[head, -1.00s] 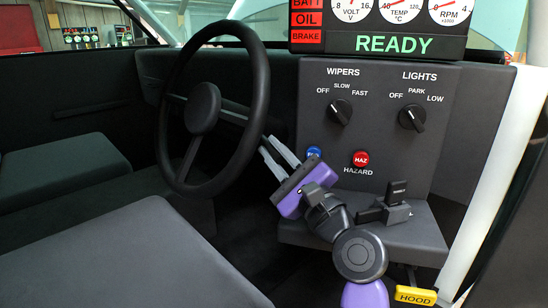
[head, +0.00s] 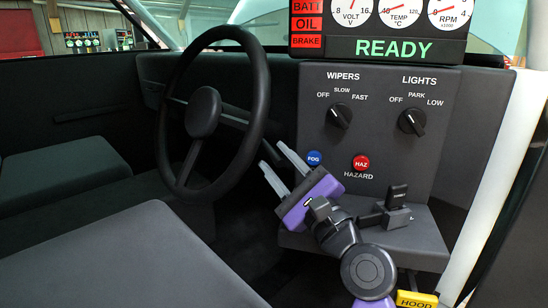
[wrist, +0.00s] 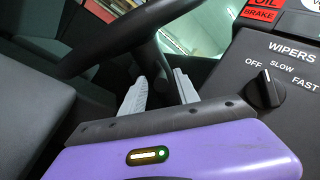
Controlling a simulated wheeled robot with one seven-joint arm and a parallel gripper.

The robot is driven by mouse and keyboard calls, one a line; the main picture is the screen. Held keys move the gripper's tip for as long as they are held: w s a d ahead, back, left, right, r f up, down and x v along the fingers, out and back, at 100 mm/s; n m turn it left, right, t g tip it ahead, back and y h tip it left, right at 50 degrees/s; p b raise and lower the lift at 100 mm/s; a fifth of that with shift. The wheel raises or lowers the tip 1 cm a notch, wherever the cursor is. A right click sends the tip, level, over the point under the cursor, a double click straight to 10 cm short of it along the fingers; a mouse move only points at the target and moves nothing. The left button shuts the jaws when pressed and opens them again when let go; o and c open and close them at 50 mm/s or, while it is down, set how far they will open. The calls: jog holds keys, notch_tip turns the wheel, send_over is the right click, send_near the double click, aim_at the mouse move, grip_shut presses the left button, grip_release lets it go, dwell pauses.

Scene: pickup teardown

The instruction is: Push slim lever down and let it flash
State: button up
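The steering wheel (head: 262,95) stands left of the dash panel, with its round hub (head: 204,112) facing me. A slim grey bar (head: 234,121) runs from beside the hub to the right; I cannot tell whether it is the slim lever or a wheel spoke. No flashing light shows. My gripper (head: 272,155) is open and empty just right of the wheel's lower rim, its fingers pointing up and left. In the wrist view, both pale fingers (wrist: 160,92) are apart with nothing between them, and the dark wheel rim (wrist: 115,42) lies beyond them.
The dash panel (head: 385,90) carries the wiper knob (head: 339,115), lights knob (head: 412,121), blue fog button (head: 314,158) and red hazard button (head: 361,162). A console shelf (head: 420,235) with a black lever block (head: 393,210) is close right of my arm. Seats (head: 110,255) fill the left.

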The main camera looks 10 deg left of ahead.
jog(key=v, duration=0.6)
dwell(2.1)
